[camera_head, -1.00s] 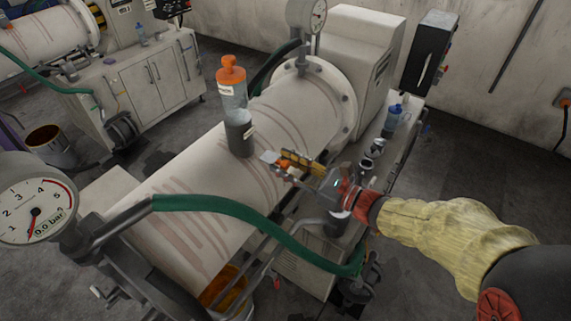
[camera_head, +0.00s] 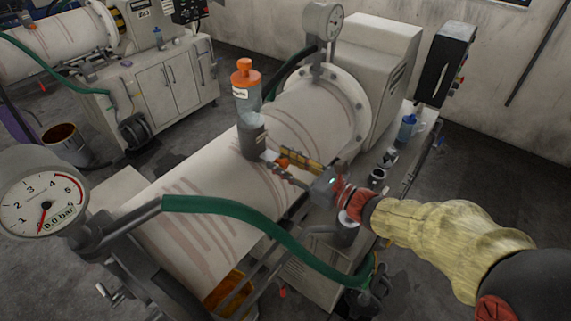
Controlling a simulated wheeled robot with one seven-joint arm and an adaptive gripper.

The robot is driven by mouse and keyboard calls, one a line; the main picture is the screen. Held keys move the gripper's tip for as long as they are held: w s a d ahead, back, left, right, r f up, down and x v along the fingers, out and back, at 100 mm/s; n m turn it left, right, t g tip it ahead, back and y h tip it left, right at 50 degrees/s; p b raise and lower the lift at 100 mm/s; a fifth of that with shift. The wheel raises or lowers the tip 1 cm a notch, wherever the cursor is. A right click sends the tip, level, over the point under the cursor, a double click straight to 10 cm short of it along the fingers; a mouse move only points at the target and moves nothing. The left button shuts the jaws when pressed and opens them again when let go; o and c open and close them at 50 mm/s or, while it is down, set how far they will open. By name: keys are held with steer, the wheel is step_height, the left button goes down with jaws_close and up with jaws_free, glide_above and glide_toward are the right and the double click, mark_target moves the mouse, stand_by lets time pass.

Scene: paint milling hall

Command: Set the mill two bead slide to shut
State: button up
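A pale mill drum (camera_head: 195,215) with reddish streaks lies across the middle. An upright bead bottle (camera_head: 247,100) with an orange cap stands in a grey neck (camera_head: 252,142) on top of it. Right of the neck is the small slide assembly, with a pale end piece (camera_head: 268,155), an orange part (camera_head: 284,162) and a yellow-and-dark strip (camera_head: 301,161). My gripper (camera_head: 283,174) reaches in from the right, its fingers at the slide beside the neck. The fingers are small and overlap the slide parts, so I cannot tell whether they grip or only touch.
A green hose (camera_head: 245,212) curves in front of the drum. A pressure gauge (camera_head: 42,203) stands at the left and another (camera_head: 322,22) behind. A blue bottle (camera_head: 407,128) stands on the bench at right. A second mill (camera_head: 55,45) and bucket (camera_head: 66,143) are at far left.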

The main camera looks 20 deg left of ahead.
steer(key=shift+o, duration=0.5)
steer(key=shift+a, duration=0.1)
steer(key=shift+d, duration=0.2)
steer(key=v, duration=1.2)
steer(key=shift+a, duration=0.1)
